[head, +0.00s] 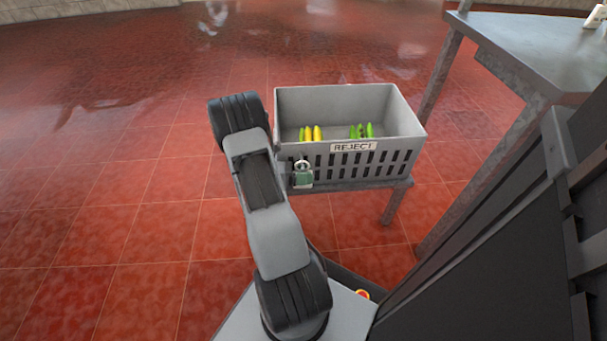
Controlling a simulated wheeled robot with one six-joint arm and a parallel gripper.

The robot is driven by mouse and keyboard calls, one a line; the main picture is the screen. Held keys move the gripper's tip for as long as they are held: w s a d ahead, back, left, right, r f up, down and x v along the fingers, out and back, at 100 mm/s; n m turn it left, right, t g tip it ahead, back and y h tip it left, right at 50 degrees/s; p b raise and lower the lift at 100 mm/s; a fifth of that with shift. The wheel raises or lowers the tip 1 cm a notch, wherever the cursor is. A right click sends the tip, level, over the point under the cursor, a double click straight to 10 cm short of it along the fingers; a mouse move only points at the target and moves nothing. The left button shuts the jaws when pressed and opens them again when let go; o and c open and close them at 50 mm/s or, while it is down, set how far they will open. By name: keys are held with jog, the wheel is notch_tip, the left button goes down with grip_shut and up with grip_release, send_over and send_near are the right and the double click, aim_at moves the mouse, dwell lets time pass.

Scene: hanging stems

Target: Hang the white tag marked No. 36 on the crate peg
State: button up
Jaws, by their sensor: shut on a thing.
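The grey crate (352,103) stands on a low metal stand, and its front label (352,146) reads REJECT. A small grey-green piece with a pale ring-like top (303,175) is at the left end of the crate's slotted front. I cannot tell if it is a tag, and no number is readable on it. The peg cannot be made out apart from it. No white tag marked No. 36 can be made out. My arm rises in front of the crate's left side, and my gripper does not show in the head view.
Yellow fruit (312,133) and green fruit (361,131) lie inside the crate. A grey metal table (540,45) stands at the upper right with a white object (595,17) on it. The red tiled floor (130,190) is open to the left.

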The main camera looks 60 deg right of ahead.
jog(key=shift+w+d+r+h, duration=0.35)
jog(key=shift+d+r, duration=0.1)
jog(key=shift+r, duration=0.1)
jog(key=shift+c, duration=0.5)
jog(key=o, duration=0.8)
jog(key=shift+o, duration=0.9)
jog(key=shift+w+d+f, duration=0.1)
jog(key=o, duration=0.4)
jog(key=shift+w+a, duration=0.15)
jog(key=shift+a, duration=0.15)
jog(key=p+v, duration=0.2)
jog(key=v, duration=1.1)
jog(key=shift+p, duration=0.3)
